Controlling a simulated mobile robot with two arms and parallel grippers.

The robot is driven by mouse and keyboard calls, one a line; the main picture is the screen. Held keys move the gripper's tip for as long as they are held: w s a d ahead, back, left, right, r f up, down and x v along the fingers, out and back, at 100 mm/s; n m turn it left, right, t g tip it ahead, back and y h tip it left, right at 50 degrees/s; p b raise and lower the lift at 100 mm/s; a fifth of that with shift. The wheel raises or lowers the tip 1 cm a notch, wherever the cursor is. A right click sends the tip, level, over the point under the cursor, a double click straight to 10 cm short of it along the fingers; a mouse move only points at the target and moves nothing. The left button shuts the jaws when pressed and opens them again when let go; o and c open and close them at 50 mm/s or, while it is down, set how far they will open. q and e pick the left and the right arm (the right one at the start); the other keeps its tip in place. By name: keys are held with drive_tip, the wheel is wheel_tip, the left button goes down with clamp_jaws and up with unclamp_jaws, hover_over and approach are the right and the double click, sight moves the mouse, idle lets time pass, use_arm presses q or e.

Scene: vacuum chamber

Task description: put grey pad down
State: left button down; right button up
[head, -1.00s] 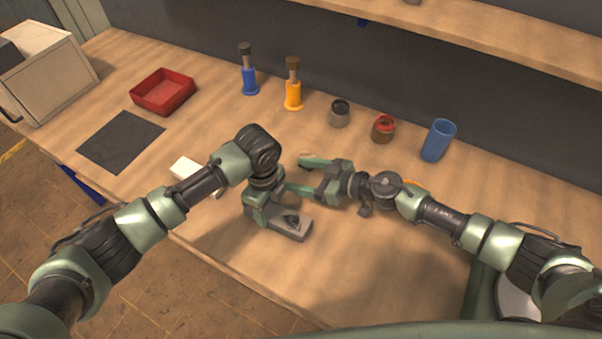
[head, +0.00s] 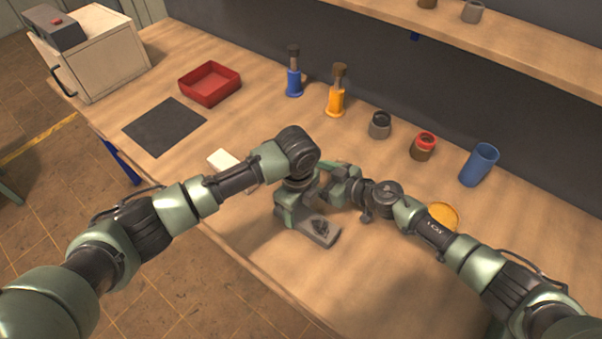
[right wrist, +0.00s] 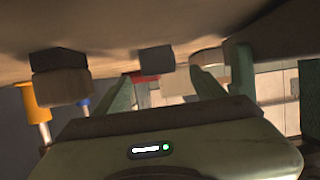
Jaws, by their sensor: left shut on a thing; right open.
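A flat grey pad (head: 322,232) with a dark patch on top is at the lower end of my left gripper (head: 299,213), over the near part of the bench. The left gripper points down and is shut on it; its fingertips are mostly hidden. I cannot tell whether the pad touches the bench. My right gripper (head: 326,178) is open beside the left one, pointing left, partly hidden behind the left wrist. Its two green fingers stand apart in the right wrist view (right wrist: 162,80).
A dark square mat (head: 164,126) and a red tray (head: 210,84) lie left. A white block (head: 222,160) is near the left forearm. Blue (head: 294,83) and orange (head: 336,103) plunger-like items, two jars (head: 380,125) and a blue cup (head: 479,165) line the back. A yellow disc (head: 443,215) sits by the right arm.

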drive_tip(key=shift+x, duration=1.4)
clamp_jaws()
drive_tip(key=shift+r, duration=0.1)
drive_tip(key=shift+d+r, duration=0.1)
drive_tip(key=shift+r, duration=0.4)
drive_tip(key=v, duration=0.2)
drive_tip(key=f+v, duration=0.1)
drive_tip(key=v, duration=0.1)
drive_tip(key=shift+s+d+r, duration=0.1)
drive_tip(key=shift+d, duration=0.1)
wheel_tip(320, 180, up, 13)
